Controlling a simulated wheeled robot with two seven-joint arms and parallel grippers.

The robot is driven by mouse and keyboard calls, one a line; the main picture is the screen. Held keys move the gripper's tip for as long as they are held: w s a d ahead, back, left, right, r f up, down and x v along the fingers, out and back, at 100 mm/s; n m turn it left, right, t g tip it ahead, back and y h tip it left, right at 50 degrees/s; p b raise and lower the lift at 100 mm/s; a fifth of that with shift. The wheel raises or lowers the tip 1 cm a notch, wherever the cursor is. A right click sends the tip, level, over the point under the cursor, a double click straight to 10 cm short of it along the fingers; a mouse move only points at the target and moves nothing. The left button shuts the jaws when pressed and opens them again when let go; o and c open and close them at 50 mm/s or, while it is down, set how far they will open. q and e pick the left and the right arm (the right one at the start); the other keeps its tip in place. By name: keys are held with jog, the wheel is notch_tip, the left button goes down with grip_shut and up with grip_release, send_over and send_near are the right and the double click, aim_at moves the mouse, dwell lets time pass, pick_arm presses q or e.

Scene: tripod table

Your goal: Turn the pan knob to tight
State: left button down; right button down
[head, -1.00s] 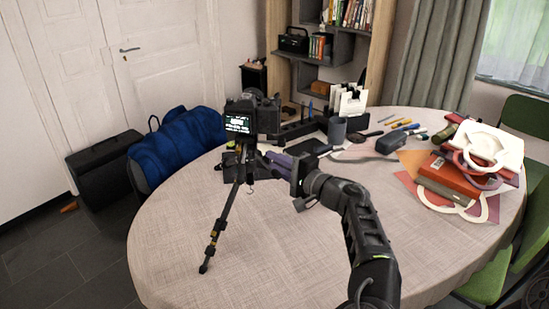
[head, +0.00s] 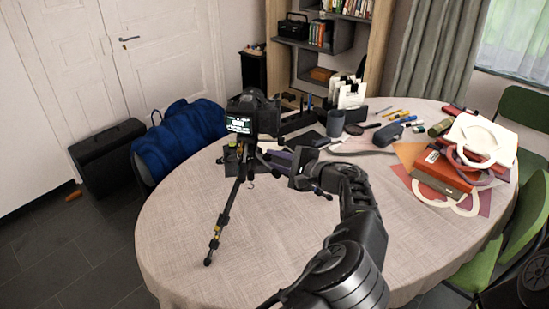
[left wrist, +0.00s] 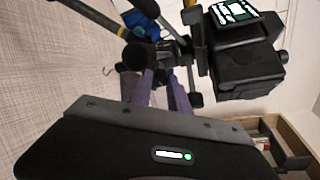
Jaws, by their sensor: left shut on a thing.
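A black camera (head: 252,112) with a lit screen stands on a small black tripod (head: 224,215) on the table. The camera also shows in the left wrist view (left wrist: 245,65), upper right. My left gripper (head: 266,156) reaches the tripod head (left wrist: 172,48) just under the camera, from the right in the head view. Its purple fingers (left wrist: 162,80) are shut on a small part at the head, which appears to be the pan knob. The fingers mostly hide that part, and its turn position cannot be read. My right gripper is not in view.
The front of the table is clear.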

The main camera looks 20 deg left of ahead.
pick_arm(q)
jog(key=c, duration=1.3)
grip_release()
jog(key=shift+o, duration=0.2)
jog(key=shift+f, duration=0.1)
